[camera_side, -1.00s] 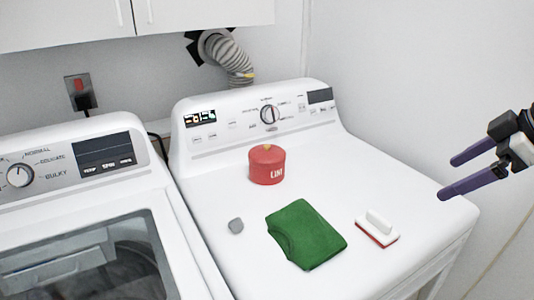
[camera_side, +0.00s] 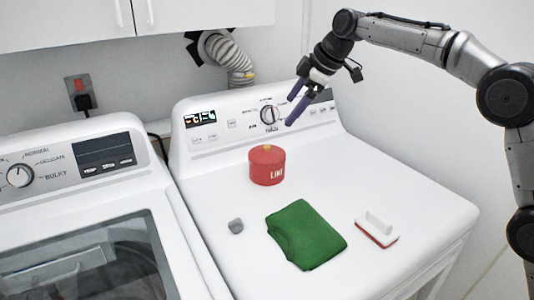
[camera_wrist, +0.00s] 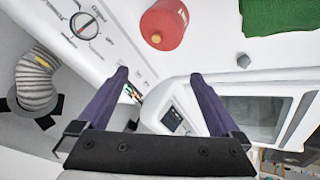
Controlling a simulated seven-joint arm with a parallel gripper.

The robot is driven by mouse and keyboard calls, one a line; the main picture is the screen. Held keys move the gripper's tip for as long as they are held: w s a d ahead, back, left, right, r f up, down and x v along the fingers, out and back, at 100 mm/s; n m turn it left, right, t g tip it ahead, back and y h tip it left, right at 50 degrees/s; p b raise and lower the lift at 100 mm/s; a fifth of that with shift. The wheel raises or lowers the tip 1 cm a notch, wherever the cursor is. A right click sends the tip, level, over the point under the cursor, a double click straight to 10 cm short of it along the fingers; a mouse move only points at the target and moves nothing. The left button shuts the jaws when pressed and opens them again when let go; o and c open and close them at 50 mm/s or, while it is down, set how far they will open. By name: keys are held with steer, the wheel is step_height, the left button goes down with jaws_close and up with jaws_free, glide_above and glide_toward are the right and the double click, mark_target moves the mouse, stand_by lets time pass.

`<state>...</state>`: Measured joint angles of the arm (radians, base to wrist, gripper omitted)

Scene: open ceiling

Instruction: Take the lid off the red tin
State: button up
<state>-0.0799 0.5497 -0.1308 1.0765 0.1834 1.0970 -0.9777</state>
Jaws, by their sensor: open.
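The red tin (camera_side: 267,170) stands upright on the dryer top near its control panel, with its red lid (camera_side: 266,154) on and a yellowish knob (camera_side: 267,147) on top. In the wrist view the tin (camera_wrist: 172,24) is at the top middle, with the knob (camera_wrist: 156,38) facing the camera. My gripper (camera_side: 289,110) is open and empty, with purple fingers. It is above the dryer, up and to the right of the tin, apart from it. In the wrist view the fingers (camera_wrist: 160,74) are spread wide with nothing between them.
A green folded cloth (camera_side: 306,234), a white and red brush (camera_side: 377,229) and a small grey lump (camera_side: 236,226) lie on the dryer top (camera_side: 400,185). The raised control panel (camera_side: 225,119) stands behind the tin. A washer (camera_side: 75,200) is at left.

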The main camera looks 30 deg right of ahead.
mark_target(264, 154)
steer(key=x, duration=0.5)
steer(key=s+x, duration=0.1)
steer(key=x, duration=0.5)
steer(key=f+x, duration=0.1)
steer(key=x, duration=0.4)
steer(key=shift+s+d+f, duration=0.15)
steer(key=shift+s, duration=0.1)
steer(key=c, duration=1.1)
steer(key=shift+c, duration=0.2)
